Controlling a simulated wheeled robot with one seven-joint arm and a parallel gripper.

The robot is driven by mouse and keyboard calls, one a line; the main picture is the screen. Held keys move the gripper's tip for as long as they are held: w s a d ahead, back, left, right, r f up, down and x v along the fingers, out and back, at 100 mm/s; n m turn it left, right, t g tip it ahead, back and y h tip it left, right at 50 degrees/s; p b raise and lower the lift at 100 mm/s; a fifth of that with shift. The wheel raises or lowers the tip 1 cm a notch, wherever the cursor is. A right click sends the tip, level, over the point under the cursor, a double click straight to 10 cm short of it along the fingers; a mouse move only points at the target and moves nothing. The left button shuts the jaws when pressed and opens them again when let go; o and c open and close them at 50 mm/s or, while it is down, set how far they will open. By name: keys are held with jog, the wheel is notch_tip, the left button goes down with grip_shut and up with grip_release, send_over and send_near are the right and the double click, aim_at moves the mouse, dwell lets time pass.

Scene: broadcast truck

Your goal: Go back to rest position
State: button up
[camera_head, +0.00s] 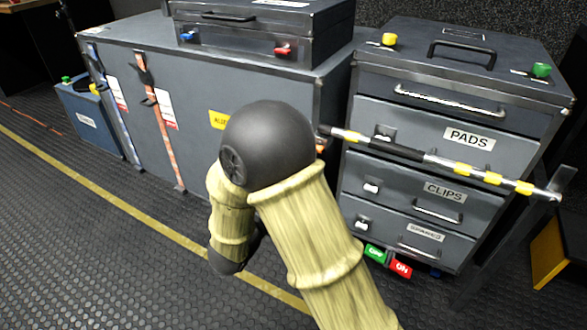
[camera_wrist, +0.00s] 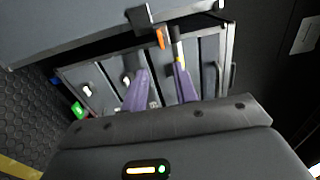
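My gripper (camera_wrist: 162,88) shows in the wrist view as two purple fingers with a gap between them and nothing seen held. In the head view my arm, with tan sleeves and a dark round joint, fills the middle, and my gripper is hidden behind it. The grey drawer cabinet (camera_head: 455,123) stands to the right of my arm, with drawers labelled PADS, CLIPS and one below. In the wrist view drawer fronts (camera_wrist: 105,85) lie beyond my fingers.
A striped bar (camera_head: 430,158) crosses in front of the drawers. A long grey case (camera_head: 270,105) with a smaller case (camera_head: 265,35) on top stands behind my arm. Green and red tags (camera_head: 400,268) are low at the cabinet. Dark floor (camera_head: 70,240) at left is clear.

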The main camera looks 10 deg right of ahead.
jog(key=shift+v, duration=0.85)
jog(key=w+d+r+n+g+y+p, duration=0.15)
jog(key=w+r+n+y+p, duration=0.25)
jog(key=n+y+p, duration=0.5)
jog(key=s+d+r+n+g+y+p, duration=0.1)
jog(key=s+d+r+n+g+p, duration=0.1)
jog(key=s+d+n+g, duration=0.25)
jog(key=s+d+r+n+g+p, duration=0.2)
jog(key=s+n+g+p, duration=0.1)
jog(key=s+n, duration=0.4)
jog(key=s+d+r+n+g+y+p, duration=0.1)
jog(key=s+d+r+n+g+p, duration=0.15)
jog(key=s+n, duration=0.35)
notch_tip(320, 180, up, 37)
jog(key=s+m+p, duration=0.1)
jog(key=p, duration=3.5)
jog(key=shift+d+f, duration=0.2)
jog(key=shift+d, duration=0.2)
